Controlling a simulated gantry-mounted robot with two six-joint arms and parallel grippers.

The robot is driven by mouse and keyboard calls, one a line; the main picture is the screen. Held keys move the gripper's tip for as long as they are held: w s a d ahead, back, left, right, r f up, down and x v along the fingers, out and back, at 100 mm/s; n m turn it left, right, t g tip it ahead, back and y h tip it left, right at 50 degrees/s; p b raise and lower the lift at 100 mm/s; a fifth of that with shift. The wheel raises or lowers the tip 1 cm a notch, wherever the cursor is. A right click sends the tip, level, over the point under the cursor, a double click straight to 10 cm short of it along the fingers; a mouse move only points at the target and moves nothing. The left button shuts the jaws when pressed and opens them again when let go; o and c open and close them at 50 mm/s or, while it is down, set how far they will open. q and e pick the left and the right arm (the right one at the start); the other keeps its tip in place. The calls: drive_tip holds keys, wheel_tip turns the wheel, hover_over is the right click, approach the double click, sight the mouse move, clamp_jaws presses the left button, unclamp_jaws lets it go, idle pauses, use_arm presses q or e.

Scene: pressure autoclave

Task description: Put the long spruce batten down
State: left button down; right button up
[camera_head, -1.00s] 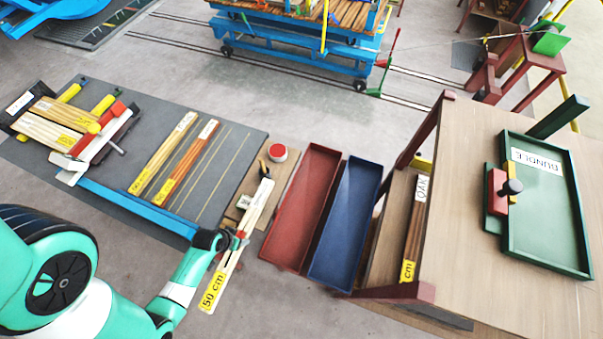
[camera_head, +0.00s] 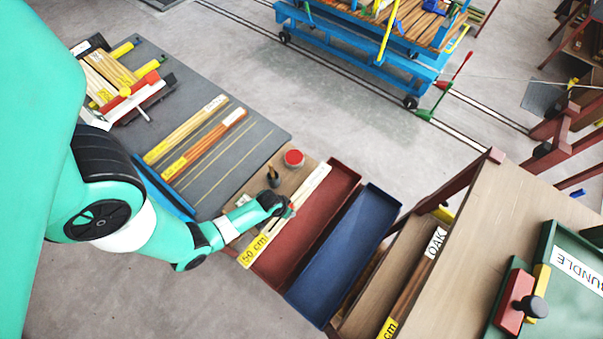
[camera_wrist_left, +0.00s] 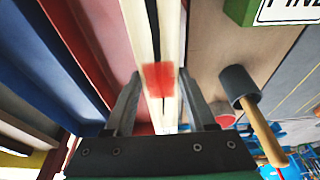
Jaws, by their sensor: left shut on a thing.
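The long pale spruce batten (camera_head: 290,212) has a yellow "50 cm" label at its near end. My left gripper (camera_head: 287,208) is shut on it near its middle. In the left wrist view, the batten (camera_wrist_left: 143,35) runs between the fingers of my left gripper (camera_wrist_left: 160,98), with a red mark at the grip. In the head view the batten lies over the left side of the red bin (camera_head: 341,180), roughly along its length. Its height above the bin cannot be told. My right gripper is not in view.
A blue bin (camera_head: 375,210) stands right of the red one. A brown board (camera_head: 240,188) with a red-topped can (camera_head: 294,158) and a dark-headed tool is at left. Other battens lie on the grey mat (camera_head: 225,165). A wooden bench (camera_head: 490,220) stands at right.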

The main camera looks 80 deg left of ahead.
use_arm(q)
drive_tip(key=b, duration=0.4)
approach(302, 214)
drive_tip(key=shift+a+f, duration=0.45)
drive_tip(key=shift+f, duration=0.35)
drive_tip(key=shift+w+a+f, duration=0.1)
drive_tip(key=shift+w+f, duration=0.15)
drive_tip(key=shift+w, duration=0.15)
drive_tip(key=shift+d+b+x, duration=0.15)
drive_tip(key=shift+b+x, duration=0.4)
drive_tip(key=shift+x, duration=0.35)
drive_tip(key=shift+d+b+x, duration=0.15)
drive_tip(key=shift+b+x, duration=0.35)
drive_tip(key=shift+x, duration=0.4)
drive_tip(key=shift+s+f, duration=0.1)
drive_tip(key=shift+s, duration=0.05)
drive_tip(key=shift+f, duration=0.1)
drive_tip(key=c, duration=0.5)
unclamp_jaws()
